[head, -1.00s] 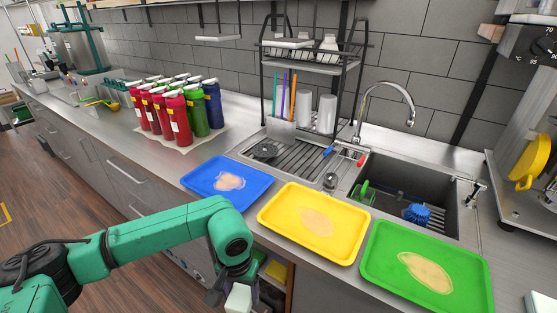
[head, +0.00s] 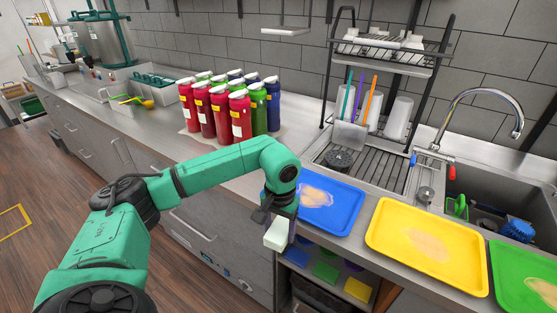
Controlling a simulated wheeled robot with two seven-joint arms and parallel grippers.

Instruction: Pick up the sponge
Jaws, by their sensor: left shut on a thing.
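My left gripper (head: 274,217) is in front of the counter edge, just below the near left corner of the blue tray. It points down and is shut on a pale, whitish-green block, the sponge (head: 277,236). The sponge hangs in the air in front of the open shelf under the counter. The fingers are partly hidden by the wrist. My right gripper is not in view.
A blue tray (head: 335,217), a yellow tray (head: 402,262) and a green tray (head: 512,292) with stains lie along the counter. Red bottles (head: 240,118) stand behind. A sink (head: 478,190) is at right. Coloured square pieces (head: 325,271) lie in the shelf below.

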